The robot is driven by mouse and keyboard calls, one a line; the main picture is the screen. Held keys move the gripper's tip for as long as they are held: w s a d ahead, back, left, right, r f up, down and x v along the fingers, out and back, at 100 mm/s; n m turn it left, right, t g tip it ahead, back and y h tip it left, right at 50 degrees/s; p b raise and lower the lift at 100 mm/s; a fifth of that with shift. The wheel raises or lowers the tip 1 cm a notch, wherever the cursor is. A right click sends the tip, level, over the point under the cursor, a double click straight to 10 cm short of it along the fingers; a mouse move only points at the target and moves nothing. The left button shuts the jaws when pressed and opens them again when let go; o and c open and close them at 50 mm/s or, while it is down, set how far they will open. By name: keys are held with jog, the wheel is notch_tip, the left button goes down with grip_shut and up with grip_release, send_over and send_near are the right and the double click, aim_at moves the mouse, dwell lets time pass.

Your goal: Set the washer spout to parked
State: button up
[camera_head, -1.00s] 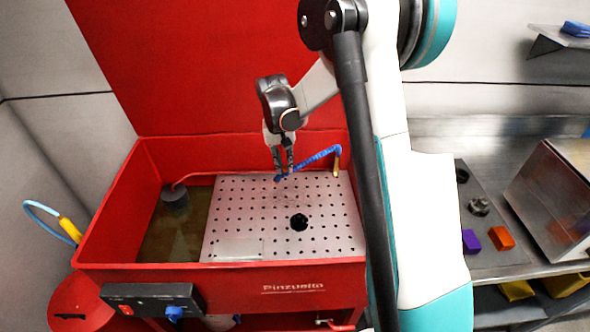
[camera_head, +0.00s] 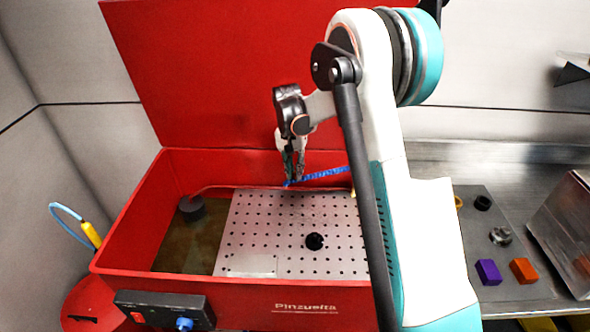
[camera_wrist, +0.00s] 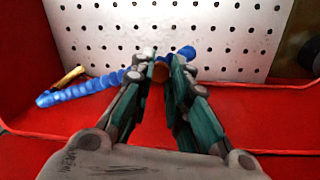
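The washer spout (camera_head: 322,177) is a blue segmented hose that slants across the back edge of the perforated plate in the red washer. Its brass base (camera_wrist: 69,77) shows at the left in the wrist view; my arm mostly hides it in the head view. My gripper (camera_head: 292,180) is at the spout's free end. In the wrist view, the fingers (camera_wrist: 163,68) are nearly together, with a small orange-brown piece between them. The blue spout (camera_wrist: 82,89) runs up to the left finger, and a blue tip shows just past the right finger.
The red washer basin (camera_head: 115,240) has a raised lid (camera_head: 215,70) behind my gripper. A perforated plate (camera_head: 285,235) with a black drain covers most of the basin. Purple (camera_head: 488,271) and orange (camera_head: 523,270) blocks sit on the right bench.

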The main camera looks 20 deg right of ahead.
jog(key=o, duration=0.4)
jog(key=shift+o, duration=0.2)
notch_tip(320, 180, up, 12)
jog(key=shift+w+a, duration=0.3)
jog(key=shift+a, duration=0.1)
